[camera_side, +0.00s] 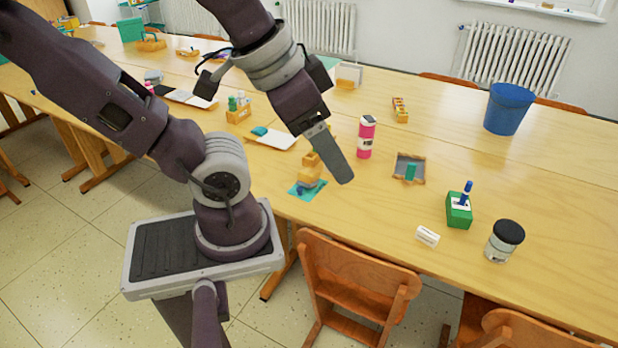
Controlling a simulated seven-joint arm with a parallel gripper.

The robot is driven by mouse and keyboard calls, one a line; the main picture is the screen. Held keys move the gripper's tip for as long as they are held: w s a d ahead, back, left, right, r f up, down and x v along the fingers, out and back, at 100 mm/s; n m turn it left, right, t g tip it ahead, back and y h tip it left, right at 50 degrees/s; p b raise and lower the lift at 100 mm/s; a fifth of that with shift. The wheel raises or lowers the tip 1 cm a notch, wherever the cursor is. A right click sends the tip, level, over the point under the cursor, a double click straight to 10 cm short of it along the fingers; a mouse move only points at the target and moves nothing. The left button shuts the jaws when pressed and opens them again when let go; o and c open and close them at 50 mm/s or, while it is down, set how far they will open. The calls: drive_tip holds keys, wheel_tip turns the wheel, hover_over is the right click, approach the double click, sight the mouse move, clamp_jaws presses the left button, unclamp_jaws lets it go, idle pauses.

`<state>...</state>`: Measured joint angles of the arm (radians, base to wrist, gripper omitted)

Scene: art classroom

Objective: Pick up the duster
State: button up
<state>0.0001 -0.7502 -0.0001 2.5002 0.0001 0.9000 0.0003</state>
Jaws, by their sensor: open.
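My gripper (338,172) hangs over the table, seen edge-on, with its jaws apart and nothing visible between them. I cannot tell for sure which thing is the duster. A small white block (428,236) lies near the table's front edge, right of and apart from my gripper. A shallow grey tray with a brown rim (401,158) holds a small teal piece (411,172), right of my gripper.
A pink bottle (366,138) stands close behind my gripper to the right. A green block with a blue marker (459,211) and a black-lidded jar (504,241) stand at front right. A blue bucket (508,109) stands farther back. The table's (560,190) right side is mostly clear.

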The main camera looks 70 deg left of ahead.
drive_tip(key=shift+o, duration=0.4)
drive_tip(key=w+a+f+n+g, duration=0.2)
drive_tip(key=w+a+f+n, duration=0.25)
drive_tip(key=w+a, duration=1)
drive_tip(key=n+g, duration=0.4)
drive_tip(key=n, duration=0.1)
hover_over(308, 171)
drive_tip(key=f, duration=2.6)
drive_tip(key=shift+w+d, duration=0.15)
drive_tip(key=shift+d, duration=0.05)
wheel_tip(308, 171, down, 7)
clamp_jaws()
